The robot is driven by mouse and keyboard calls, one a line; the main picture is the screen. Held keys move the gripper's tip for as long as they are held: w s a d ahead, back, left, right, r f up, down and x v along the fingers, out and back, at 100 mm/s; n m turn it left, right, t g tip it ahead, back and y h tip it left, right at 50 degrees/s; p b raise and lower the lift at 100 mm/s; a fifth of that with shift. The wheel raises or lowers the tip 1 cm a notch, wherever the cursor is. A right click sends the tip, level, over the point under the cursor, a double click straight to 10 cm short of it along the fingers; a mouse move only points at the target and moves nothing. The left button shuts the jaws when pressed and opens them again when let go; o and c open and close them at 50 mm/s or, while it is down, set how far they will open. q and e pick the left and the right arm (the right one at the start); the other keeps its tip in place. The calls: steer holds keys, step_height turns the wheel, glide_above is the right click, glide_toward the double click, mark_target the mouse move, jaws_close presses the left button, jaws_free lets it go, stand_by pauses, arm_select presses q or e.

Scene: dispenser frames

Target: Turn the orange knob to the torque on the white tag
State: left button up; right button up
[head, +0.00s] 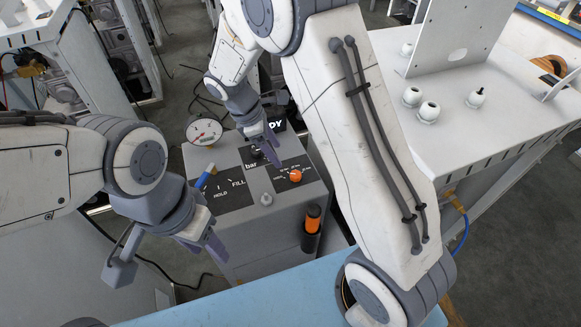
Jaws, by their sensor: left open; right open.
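The orange knob (296,175) sits on a black panel with small white marks, on top of a grey box (238,232). My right gripper (268,150) is open, its purple-grey fingers over the back of the box top, behind and left of the knob. In the picture the fingers appear apart from the knob. My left gripper (206,245) is open and empty, at the front left of the box, lower than the knob in the picture. I cannot make out a white tag or any torque value; the knob's marks are too small to read.
The box top also bears a round gauge (203,131), a blue lever (207,176) by "HOLD" and "FILL", and a grey knob (266,199). A white bench (455,140) is on the right; a light-blue surface (270,299) is nearest.

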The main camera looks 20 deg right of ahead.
mark_target(294, 174)
steer(key=x, duration=0.3)
steer(key=p+x, duration=0.1)
steer(key=x, duration=0.7)
steer(key=shift+w+d+f, duration=0.15)
steer(key=shift+w+d, duration=0.1)
steer(key=shift+w, duration=0.05)
jaws_close()
